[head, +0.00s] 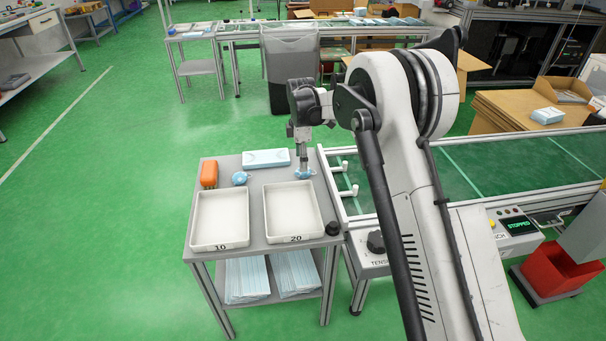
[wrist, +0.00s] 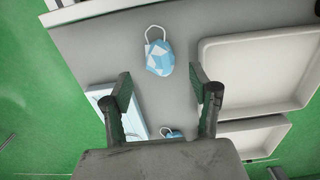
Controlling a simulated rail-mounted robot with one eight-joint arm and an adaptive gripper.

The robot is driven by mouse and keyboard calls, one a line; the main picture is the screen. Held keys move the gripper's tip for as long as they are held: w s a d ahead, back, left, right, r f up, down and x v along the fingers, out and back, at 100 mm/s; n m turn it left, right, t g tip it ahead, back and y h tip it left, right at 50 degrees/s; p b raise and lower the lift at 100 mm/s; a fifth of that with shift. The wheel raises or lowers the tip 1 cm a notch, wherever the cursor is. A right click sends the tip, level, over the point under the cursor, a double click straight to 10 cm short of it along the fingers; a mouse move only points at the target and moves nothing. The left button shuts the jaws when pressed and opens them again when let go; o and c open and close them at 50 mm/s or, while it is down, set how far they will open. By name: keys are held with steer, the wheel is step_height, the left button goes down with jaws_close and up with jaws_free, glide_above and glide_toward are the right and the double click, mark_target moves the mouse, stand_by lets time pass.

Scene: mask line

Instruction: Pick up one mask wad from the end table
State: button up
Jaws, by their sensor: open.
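The grey end table (head: 256,236) carries two mask wads. One light-blue mask wad (head: 305,174) lies at the table's right side, under my gripper (head: 303,162). In the wrist view this wad (wrist: 159,52), with a white ear loop, lies ahead of my open gripper (wrist: 160,82), roughly in line with the gap between the fingers. No contact shows. A second blue wad (head: 240,178) lies behind the left tray; in the wrist view it (wrist: 172,133) is partly hidden by my gripper body.
Two white trays, marked 10 (head: 220,245) and 20 (head: 296,239), stand at the table's front. A blue-white box (head: 266,158) lies at the back, an orange object (head: 209,174) at the back left. A conveyor (head: 365,190) runs along the right.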

step_height(320, 180, down, 5)
steer(key=shift+d+f+b, duration=0.1)
steer(key=shift+d+b, duration=0.05)
steer(key=shift+b, duration=0.85)
steer(key=c, duration=0.8)
